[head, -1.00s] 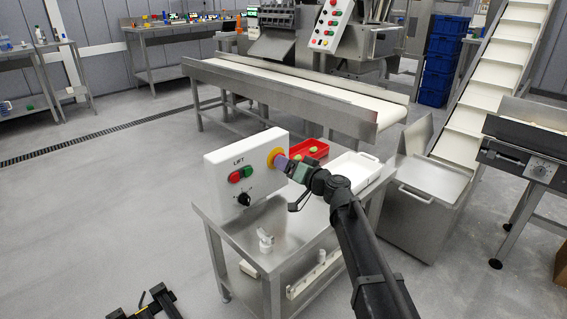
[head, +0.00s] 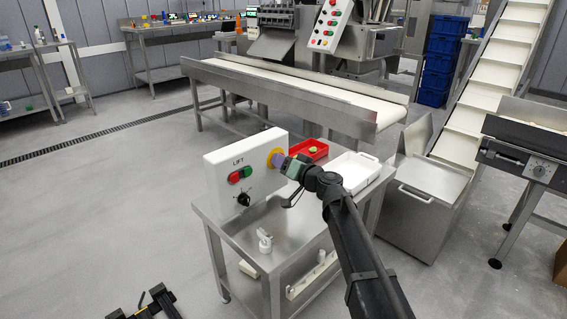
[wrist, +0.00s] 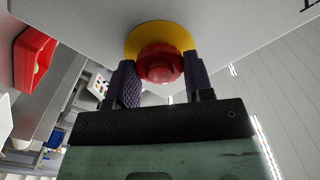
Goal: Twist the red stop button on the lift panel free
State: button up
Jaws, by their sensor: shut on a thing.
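The white lift panel (head: 222,180) stands upright on a steel table, marked LIFT. In the wrist view the red stop button (wrist: 160,62) sits in a yellow collar (wrist: 143,35) on the panel. My gripper (head: 281,162) is at the panel's right side in the head view. Its two dark fingers stand on either side of the red button in the wrist view, and it is shut on the button. In the head view the fingers hide the red button, and only the yellow collar (head: 273,154) shows around them.
A red tray (head: 321,153) and a white tray (head: 366,163) lie behind my gripper. A small white object (head: 264,238) is at the table's front.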

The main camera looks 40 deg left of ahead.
jog(key=shift+m, duration=4.2)
jog(key=o, duration=0.9)
jog(key=shift+o, duration=0.2)
